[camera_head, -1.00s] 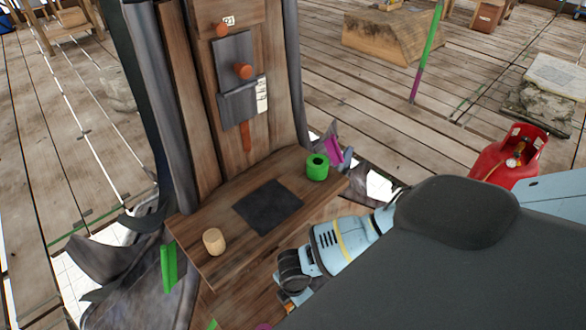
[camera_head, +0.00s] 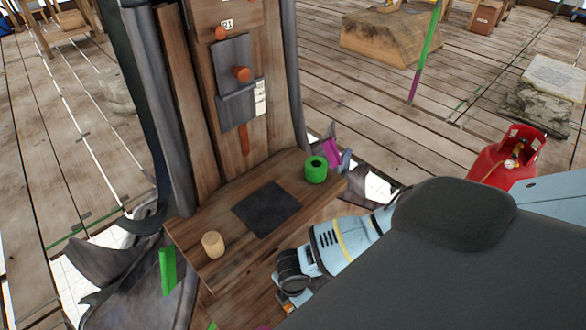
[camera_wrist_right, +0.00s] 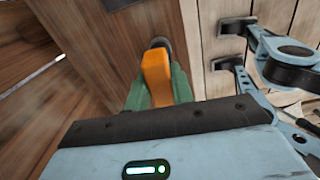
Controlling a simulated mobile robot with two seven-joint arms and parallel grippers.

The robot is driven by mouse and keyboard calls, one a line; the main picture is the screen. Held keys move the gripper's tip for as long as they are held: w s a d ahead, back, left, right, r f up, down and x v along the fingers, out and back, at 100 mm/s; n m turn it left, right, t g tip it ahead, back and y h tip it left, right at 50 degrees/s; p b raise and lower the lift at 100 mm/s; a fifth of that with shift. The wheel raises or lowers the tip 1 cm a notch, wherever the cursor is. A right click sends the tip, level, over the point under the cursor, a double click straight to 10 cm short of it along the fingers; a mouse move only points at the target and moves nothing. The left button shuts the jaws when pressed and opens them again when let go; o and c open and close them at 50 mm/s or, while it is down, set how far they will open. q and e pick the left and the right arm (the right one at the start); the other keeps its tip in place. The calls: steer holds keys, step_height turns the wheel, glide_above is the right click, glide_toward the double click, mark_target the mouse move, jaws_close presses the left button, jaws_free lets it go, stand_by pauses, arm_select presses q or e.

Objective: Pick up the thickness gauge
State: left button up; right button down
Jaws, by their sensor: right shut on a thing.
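My right gripper (camera_wrist_right: 159,88) shows in the right wrist view, its greenish fingers shut on an orange piece with a dark end. I take this piece to be the thickness gauge (camera_wrist_right: 156,72). A brown wooden surface lies close behind it. In the head view my light blue right arm reaches down past the front of the wooden shelf (camera_head: 225,267). A small orange spot shows by its lower end, but the fingers and most of the held piece are hidden there. My left gripper is in neither view.
A dark square mat (camera_head: 267,209), a wooden peg (camera_head: 212,244) and a green ring (camera_head: 316,169) are on the shelf. An upright wooden panel (camera_head: 205,115) with orange knobs (camera_head: 242,75) rises behind. A red gas bottle (camera_head: 508,160) stands right, a timber block (camera_head: 396,40) farther back.

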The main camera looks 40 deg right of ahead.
step_height(320, 180, up, 2)
steer(key=shift+w+r, duration=0.1)
steer(key=shift+r, duration=0.15)
steer(key=shift+s+a+r+p, duration=0.2)
steer(key=shift+s+a+p, duration=0.1)
steer(key=shift+s, duration=0.45)
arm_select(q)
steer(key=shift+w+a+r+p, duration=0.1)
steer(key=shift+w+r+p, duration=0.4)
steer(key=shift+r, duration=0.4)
arm_select(e)
steer(key=s+a, duration=0.2)
steer(key=s, duration=0.5)
steer(key=s+a+r, duration=0.1)
steer(key=s+a, duration=0.1)
steer(key=s, duration=0.5)
steer(key=shift+a+r, duration=0.15)
steer(key=shift+a, duration=0.1)
steer(key=shift+w, duration=0.1)
